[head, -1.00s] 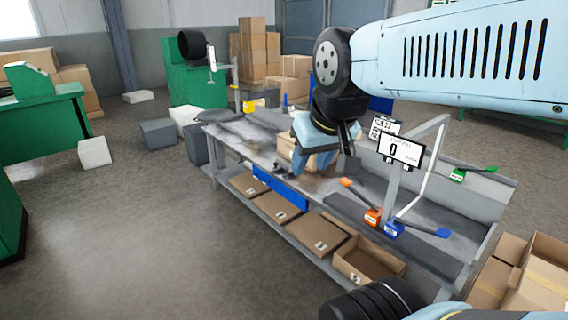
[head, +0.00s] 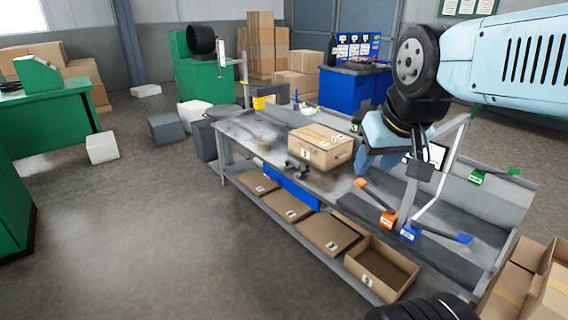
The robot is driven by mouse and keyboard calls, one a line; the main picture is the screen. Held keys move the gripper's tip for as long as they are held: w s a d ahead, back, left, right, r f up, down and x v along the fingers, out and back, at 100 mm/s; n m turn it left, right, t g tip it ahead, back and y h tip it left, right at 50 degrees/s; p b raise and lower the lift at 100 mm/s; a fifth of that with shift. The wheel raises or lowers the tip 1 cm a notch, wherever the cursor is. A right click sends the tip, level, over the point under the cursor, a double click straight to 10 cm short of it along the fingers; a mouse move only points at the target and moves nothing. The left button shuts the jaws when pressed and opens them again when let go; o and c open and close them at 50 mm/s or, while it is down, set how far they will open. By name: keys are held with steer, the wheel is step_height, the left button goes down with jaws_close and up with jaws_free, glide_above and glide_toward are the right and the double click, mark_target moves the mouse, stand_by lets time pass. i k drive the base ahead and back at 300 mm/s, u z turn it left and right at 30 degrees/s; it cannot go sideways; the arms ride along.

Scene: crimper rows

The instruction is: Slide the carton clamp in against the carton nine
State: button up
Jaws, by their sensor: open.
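A closed cardboard carton (head: 320,150) with small white labels sits on the grey bench. Its label is too small to read surely. A small dark metal piece (head: 297,168), which looks like the carton clamp, stands on the bench at the carton's near left side. Whether it touches the carton I cannot tell. I see nothing held. My arm and wrist hide part of the bench's back right side.
Orange (head: 389,219) and blue (head: 409,233) handled tools stand on the bench to the right, by a pale upright frame (head: 440,180). A green tool (head: 477,177) lies at the back right. Several cartons line the lower shelf (head: 232,181). The bench's left part is fairly clear.

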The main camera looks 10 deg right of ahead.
mark_target(290, 164)
steer(key=u, duration=0.55)
steer(key=k, duration=1.3)
steer(key=u, duration=0.75)
steer(key=i, duration=2)
steer(key=z, duration=0.5)
steer(key=i, duration=1)
steer(key=z, duration=1.05)
steer(key=i, duration=0.8)
steer(key=z, duration=0.35)
steer(key=k, duration=0.2)
steer(key=z, duration=0.15)
